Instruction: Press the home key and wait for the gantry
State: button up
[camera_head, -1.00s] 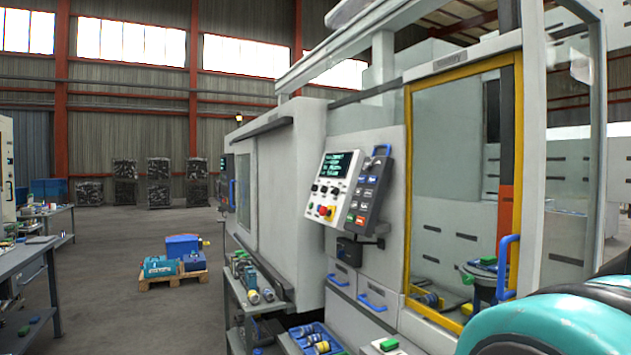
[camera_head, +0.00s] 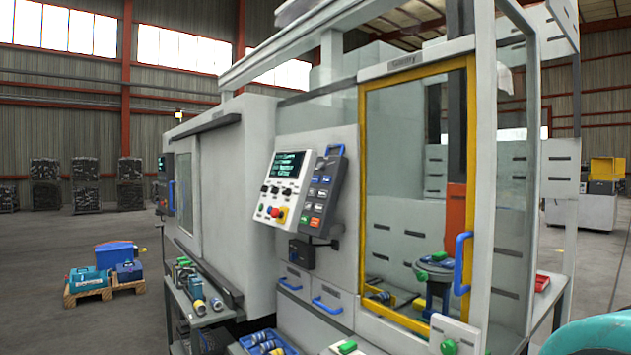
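The white control panel (camera_head: 268,211) hangs on the machine's front, left of the yellow-framed door. It has a dark screen (camera_head: 287,165) with green text, rows of dark switches, a red knob on yellow and a green button. A dark key pendant (camera_head: 322,192) sits at its right side, with blue, grey, orange, red and green keys. The key labels are too small to read, so I cannot tell which is the home key. The gantry loader's glazed cell (camera_head: 410,170) stands behind the yellow frame. My gripper is not in view; a teal rounded part of my arm shows at bottom right.
A blue door handle (camera_head: 462,263) sticks out at the door's right. A side bench (camera_head: 190,308) with parts and a blue bin (camera_head: 262,342) stand below the panel. A pallet (camera_head: 103,290) with boxes lies at left. The floor there is open.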

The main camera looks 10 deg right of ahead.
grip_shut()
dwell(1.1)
